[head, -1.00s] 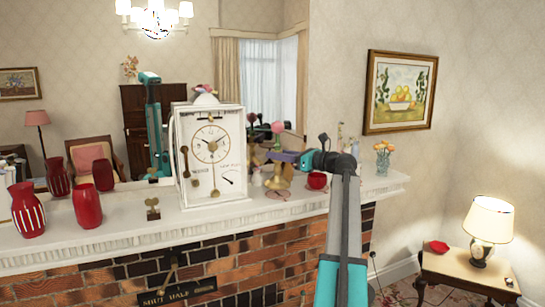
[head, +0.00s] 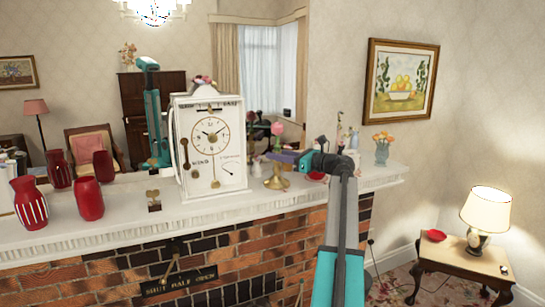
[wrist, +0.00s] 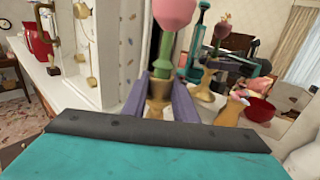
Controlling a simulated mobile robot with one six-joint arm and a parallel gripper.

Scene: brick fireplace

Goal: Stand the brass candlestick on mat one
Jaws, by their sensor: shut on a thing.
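The brass candlestick (head: 277,180) is upright at the mantel, just right of the white clock. It carries a green stem with a pink top (head: 277,129). My gripper (head: 284,156) is shut on it from the right, its purple fingers on either side of the brass neck. The wrist view also shows the neck (wrist: 158,95) between the fingers. The flared foot is at or just above the mantel top; I cannot tell whether it touches. Mat one cannot be made out under the foot.
The large white clock (head: 210,148) stands close on the left. A red bowl (head: 317,176) sits close on the right, with a vase of orange flowers (head: 382,150) farther along. Red vases (head: 88,200) fill the mantel's left end. A mirror behind doubles things.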

